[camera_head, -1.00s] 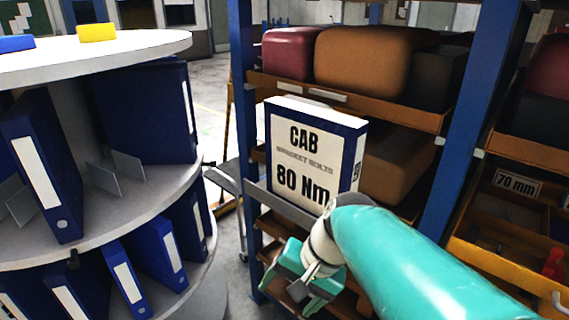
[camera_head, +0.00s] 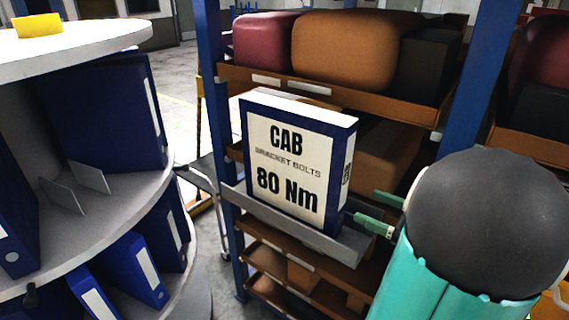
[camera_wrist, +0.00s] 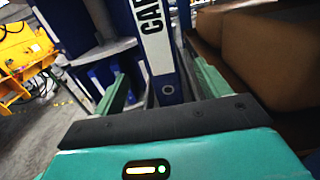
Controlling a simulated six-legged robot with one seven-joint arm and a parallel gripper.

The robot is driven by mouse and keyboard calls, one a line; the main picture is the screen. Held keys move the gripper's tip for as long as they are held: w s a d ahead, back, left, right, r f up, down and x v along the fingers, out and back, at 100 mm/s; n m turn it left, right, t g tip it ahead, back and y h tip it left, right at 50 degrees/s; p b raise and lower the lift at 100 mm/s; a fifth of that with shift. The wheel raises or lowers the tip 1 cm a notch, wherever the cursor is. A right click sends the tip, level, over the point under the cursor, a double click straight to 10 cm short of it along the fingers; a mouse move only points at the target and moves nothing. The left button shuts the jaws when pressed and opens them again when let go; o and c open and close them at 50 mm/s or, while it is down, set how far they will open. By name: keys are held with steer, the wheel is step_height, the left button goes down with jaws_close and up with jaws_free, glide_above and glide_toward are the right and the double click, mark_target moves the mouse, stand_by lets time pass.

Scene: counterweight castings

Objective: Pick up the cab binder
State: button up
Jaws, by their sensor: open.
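The cab binder (camera_head: 290,165) is a blue and white binder marked "CAB bracket bolts 80 Nm". It stands upright on a grey ledge (camera_head: 345,246) at the shelf rack's front. In the wrist view its spine (camera_wrist: 153,40) with "CAB" and a round finger hole faces me, between the two green fingers. My gripper (camera_head: 380,211) is open just right of the binder's spine edge, the fingers pointing at it. In the wrist view the gripper (camera_wrist: 165,88) has one finger on each side of the spine. Whether either finger touches it I cannot tell.
A round shelf carousel (camera_head: 120,215) with several blue binders stands at the left. The rack's blue post (camera_head: 470,85) and shelves with an orange-brown block (camera_head: 345,50) and a dark red block (camera_head: 262,42) stand behind. Open floor (camera_head: 185,80) lies between carousel and rack.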

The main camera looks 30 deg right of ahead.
mark_target(343, 195)
steer(key=x, duration=0.8)
steer(key=shift+a, duration=0.1)
steer(key=shift+w+a+r, duration=0.15)
steer(key=shift+w+a, duration=0.05)
steer(key=shift+w, duration=0.05)
steer(key=x, duration=0.4)
steer(key=shift+w+d, duration=0.1)
steer(key=shift+w, duration=0.1)
steer(key=shift+r, duration=0.1)
steer(key=c, duration=1.6)
